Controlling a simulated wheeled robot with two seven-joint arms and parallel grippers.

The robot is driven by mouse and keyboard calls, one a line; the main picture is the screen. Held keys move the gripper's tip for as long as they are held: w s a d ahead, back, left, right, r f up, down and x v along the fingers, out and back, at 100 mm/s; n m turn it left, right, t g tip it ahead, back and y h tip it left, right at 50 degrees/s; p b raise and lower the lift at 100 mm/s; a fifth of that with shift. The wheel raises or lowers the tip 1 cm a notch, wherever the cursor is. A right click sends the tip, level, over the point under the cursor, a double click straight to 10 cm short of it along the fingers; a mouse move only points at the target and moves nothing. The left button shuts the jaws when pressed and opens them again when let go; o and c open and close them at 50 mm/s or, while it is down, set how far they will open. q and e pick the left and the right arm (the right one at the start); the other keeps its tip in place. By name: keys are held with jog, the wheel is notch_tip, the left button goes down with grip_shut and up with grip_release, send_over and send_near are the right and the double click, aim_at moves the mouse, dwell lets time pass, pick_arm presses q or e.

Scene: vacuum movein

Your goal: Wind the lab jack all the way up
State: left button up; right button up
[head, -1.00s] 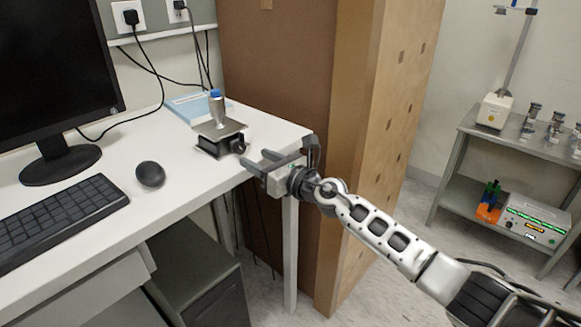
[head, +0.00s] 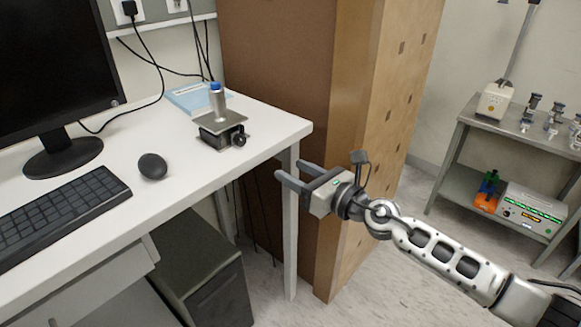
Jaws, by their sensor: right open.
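The lab jack (head: 222,130) stands on the white desk near its right corner. It has a flat metal top plate and a dark round knob (head: 239,140) on its right side. A small metal vial with a blue cap (head: 216,98) stands upright on the plate. The plate sits low, close above the base. My right gripper (head: 290,173) is open and empty, off the desk's right edge, to the right of the jack and apart from it. Its fingers point left toward the desk. My left gripper is not in view.
On the desk (head: 185,168) are a monitor (head: 55,70), a keyboard (head: 60,215), a mouse (head: 153,166) and a blue booklet (head: 190,97) behind the jack. A tall wooden cabinet (head: 365,130) stands right of the desk. A metal cart (head: 500,140) with lab items is farther right.

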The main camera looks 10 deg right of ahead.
jog(key=s+f+m+h, duration=0.2)
jog(key=s+f+m, duration=0.2)
jog(key=m, duration=0.5)
jog(key=s+a+f+m+t+h, duration=0.1)
jog(key=s+f+m, duration=0.4)
jog(key=m, duration=0.5)
jog(key=shift+s+f+h, duration=0.15)
jog(key=shift+s+h, duration=0.2)
jog(key=shift+h, duration=0.25)
jog(key=s+f+m+h, duration=0.1)
jog(key=s+f+m, duration=0.1)
jog(key=m, duration=0.2)
jog(key=s+d+f+m+g+h, duration=0.1)
jog(key=s+f+m, duration=0.1)
jog(key=s+m, duration=0.1)
jog(key=s+f+m+g, duration=0.1)
jog(key=s+f+m, duration=0.1)
jog(key=s+m, duration=0.1)
jog(key=shift+d+f+m+h, duration=0.35)
jog(key=shift+f+m+h, duration=0.05)
jog(key=shift+m, duration=0.4)
jog(key=shift+c, duration=1.4)
jog(key=s+f+m+g, duration=0.3)
jog(key=s+f+m, duration=0.2)
jog(key=s+m, duration=0.3)
jog(key=shift+s+d+m+h, duration=0.3)
jog(key=shift+s+d, duration=0.05)
jog(key=shift+s, duration=0.3)
jog(key=shift+d, duration=0.1)
